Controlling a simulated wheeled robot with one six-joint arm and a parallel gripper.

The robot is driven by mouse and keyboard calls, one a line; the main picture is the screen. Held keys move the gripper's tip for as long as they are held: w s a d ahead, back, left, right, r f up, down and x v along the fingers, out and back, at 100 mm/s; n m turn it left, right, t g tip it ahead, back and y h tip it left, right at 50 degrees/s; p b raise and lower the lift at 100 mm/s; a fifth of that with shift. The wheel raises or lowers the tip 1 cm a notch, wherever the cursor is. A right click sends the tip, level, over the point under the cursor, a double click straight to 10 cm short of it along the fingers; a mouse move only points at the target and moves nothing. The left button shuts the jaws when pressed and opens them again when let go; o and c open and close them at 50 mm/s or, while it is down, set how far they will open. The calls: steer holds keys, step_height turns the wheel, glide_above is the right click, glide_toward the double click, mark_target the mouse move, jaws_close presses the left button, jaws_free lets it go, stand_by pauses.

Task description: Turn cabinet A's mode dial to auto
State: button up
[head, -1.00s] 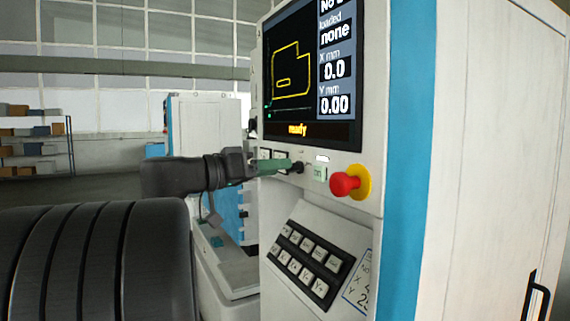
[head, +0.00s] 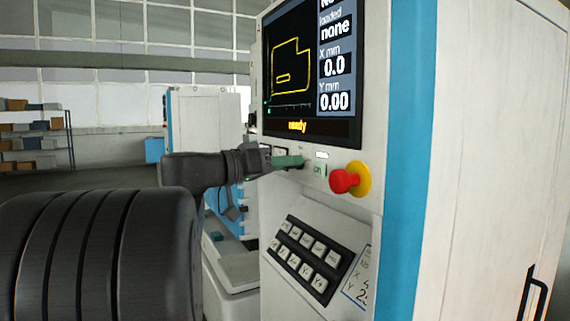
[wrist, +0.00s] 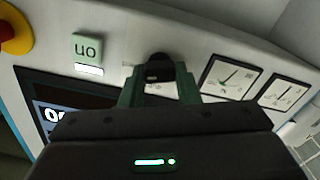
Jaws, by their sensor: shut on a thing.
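The mode dial (wrist: 160,68) is a small black knob on the white control panel of the machine cabinet (head: 480,130). My gripper (head: 302,162) reaches the panel from the left, just below the screen. In the wrist view its two green fingers (wrist: 158,84) stand on either side of the knob, shut on it. In the head view the fingers hide the knob. The markings around the knob are too small and covered to read, so its setting cannot be told. No letter naming the cabinet shows.
Beside the dial are a pale green "on" button (head: 319,169) and a red emergency stop (head: 345,180) on yellow. Two gauges (wrist: 228,77) sit on the other side. The screen (head: 310,80) reads "ready". A keypad (head: 308,255) sits below. Another machine (head: 205,120) stands behind.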

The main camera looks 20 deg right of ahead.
steer(key=shift+n, duration=0.4)
steer(key=shift+w+f+n+p, duration=0.1)
steer(key=shift+n+p, duration=0.45)
steer(key=shift+n, duration=5.95)
steer(key=shift+f+n, duration=0.1)
steer(key=shift+n, duration=0.2)
steer(key=o, duration=1)
steer(key=shift+a, duration=0.15)
steer(key=a, duration=0.4)
steer(key=a+b, duration=0.1)
steer(key=a, duration=0.4)
steer(key=s+a, duration=0.1)
steer(key=a, duration=0.3)
steer(key=shift+a+b, duration=0.3)
steer(key=shift+b, duration=0.1)
